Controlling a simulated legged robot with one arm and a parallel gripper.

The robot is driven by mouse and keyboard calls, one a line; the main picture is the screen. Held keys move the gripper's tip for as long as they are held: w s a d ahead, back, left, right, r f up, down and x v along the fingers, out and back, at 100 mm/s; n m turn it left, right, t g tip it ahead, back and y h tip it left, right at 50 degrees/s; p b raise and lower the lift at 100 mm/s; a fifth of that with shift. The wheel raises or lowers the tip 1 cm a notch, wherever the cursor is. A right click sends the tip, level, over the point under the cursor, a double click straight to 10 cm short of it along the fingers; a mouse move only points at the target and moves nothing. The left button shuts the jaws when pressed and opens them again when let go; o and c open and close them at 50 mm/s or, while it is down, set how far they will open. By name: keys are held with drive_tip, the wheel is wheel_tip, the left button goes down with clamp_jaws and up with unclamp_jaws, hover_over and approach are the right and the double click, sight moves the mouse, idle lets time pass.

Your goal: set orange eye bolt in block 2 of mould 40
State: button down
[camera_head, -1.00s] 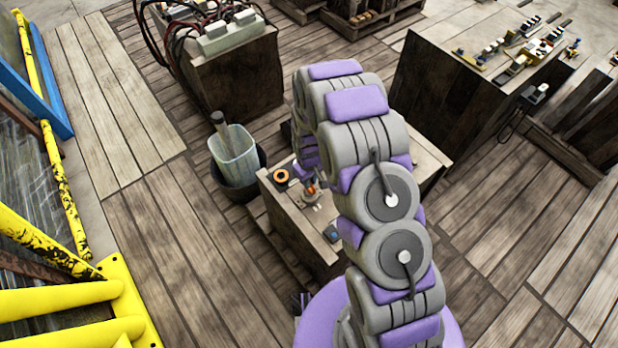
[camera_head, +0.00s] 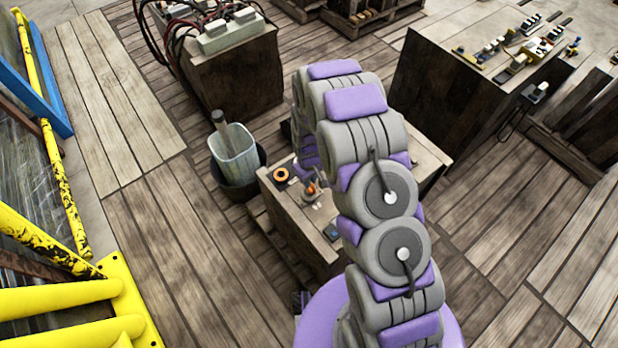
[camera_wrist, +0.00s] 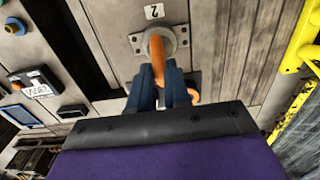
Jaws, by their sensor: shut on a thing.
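The orange eye bolt (camera_wrist: 168,45) stands at a round grey metal seat (camera_wrist: 148,42) in the wrist view, beside a white label (camera_wrist: 154,11) marked 2. My gripper (camera_wrist: 162,75) is shut on the eye bolt with its dark blue fingers. The fingers hide the near part of the bolt, and I cannot tell how deep its shank sits. In the head view the eye bolt (camera_head: 311,189) is a small orange spot over the grey seat on a wooden-sided bench (camera_head: 290,222). My arm hides most of the gripper there.
An orange ring (camera_head: 281,174) lies on a dark pad on the bench, left of the bolt. A dark bucket with a clear container (camera_head: 234,155) stands left of the bench. Yellow railings (camera_head: 70,300) are at the left. Open plank floor (camera_head: 500,245) lies right.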

drive_tip(key=shift+f, duration=0.2)
drive_tip(key=c, duration=1)
unclamp_jaws()
wheel_tip(320, 180, up, 17)
drive_tip(key=p, duration=0.3)
drive_tip(key=s+d+r+m, duration=0.2)
drive_tip(key=s+d+r, duration=0.1)
drive_tip(key=s+r, duration=0.45)
drive_tip(key=s+d+r+m, duration=0.1)
drive_tip(key=s+d+r, duration=0.2)
drive_tip(key=s+r, duration=0.45)
drive_tip(key=s+d+r+m, duration=0.1)
drive_tip(key=s+r, duration=0.1)
drive_tip(key=s, duration=0.4)
drive_tip(key=s+d+r+m+g, duration=0.1)
drive_tip(key=s+r, duration=0.2)
drive_tip(key=s, duration=0.3)
drive_tip(key=s+d+r+m, duration=0.1)
drive_tip(key=s+d+r, duration=0.1)
drive_tip(key=s, duration=0.5)
drive_tip(key=shift+d+r+m+g, duration=0.1)
drive_tip(key=shift+r+m+g, duration=0.3)
drive_tip(key=shift+r, duration=0.35)
